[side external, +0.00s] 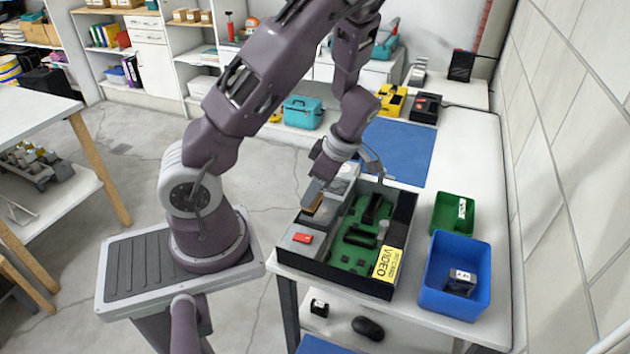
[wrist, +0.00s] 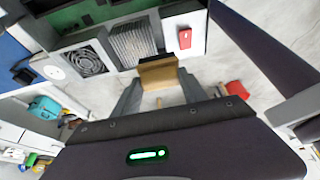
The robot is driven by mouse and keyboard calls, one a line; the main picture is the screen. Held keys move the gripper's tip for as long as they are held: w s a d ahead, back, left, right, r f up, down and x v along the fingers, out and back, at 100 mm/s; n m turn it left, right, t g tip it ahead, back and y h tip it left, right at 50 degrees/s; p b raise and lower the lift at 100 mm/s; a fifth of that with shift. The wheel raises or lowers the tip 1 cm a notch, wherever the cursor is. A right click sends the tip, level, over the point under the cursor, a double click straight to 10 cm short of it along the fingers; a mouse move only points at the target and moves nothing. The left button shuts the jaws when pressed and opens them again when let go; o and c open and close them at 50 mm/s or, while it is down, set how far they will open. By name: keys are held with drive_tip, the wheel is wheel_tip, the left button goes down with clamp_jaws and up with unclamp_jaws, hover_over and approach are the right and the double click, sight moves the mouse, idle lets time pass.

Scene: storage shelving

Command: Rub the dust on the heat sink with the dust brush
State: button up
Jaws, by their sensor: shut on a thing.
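My gripper (wrist: 160,80) is shut on the dust brush (wrist: 158,71), a brown block held between the two grey fingers. The brush also shows in the side view (side external: 313,206), under my gripper (side external: 318,193) at the left side of an open case. The heat sink (wrist: 132,41), with grey fins, lies just beyond the brush in the wrist view. The brush overlaps its near edge in that picture; I cannot tell whether they touch. In the side view my gripper and the brush mostly hide the heat sink. Dust cannot be made out clearly.
The black-walled case (side external: 330,280) holds a green circuit board (side external: 350,258) and a red part (side external: 302,238). A fan (wrist: 88,63) sits beside the heat sink. A blue bin (side external: 455,305) and a green bin (side external: 447,225) stand right of the case. A blue mat (side external: 402,148) lies behind.

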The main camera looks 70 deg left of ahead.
sight(317, 201)
drive_tip(key=shift+f, duration=1.95)
drive_tip(key=shift+w+a+f, duration=0.15)
drive_tip(key=shift+f, duration=0.2)
drive_tip(key=shift+w+a+f, duration=0.15)
drive_tip(key=shift+f, duration=0.2)
clamp_jaws()
drive_tip(key=shift+w+a+r, duration=0.25)
drive_tip(key=shift+w+a, duration=0.55)
drive_tip(key=shift+w, duration=0.05)
drive_tip(key=shift+w+a+f, duration=0.15)
drive_tip(key=shift+w+a, duration=0.05)
drive_tip(key=shift+a, duration=0.1)
drive_tip(key=shift+w+a, duration=1.05)
drive_tip(key=shift+w, duration=0.05)
drive_tip(key=shift+s+d, duration=2.45)
drive_tip(key=shift+s, duration=0.15)
drive_tip(key=shift+w+a, duration=0.1)
drive_tip(key=shift+a, duration=0.55)
drive_tip(key=shift+w+a, duration=2.15)
drive_tip(key=shift+s+d, duration=2.45)
drive_tip(key=shift+d, duration=0.05)
drive_tip(key=shift+r, duration=4.05)
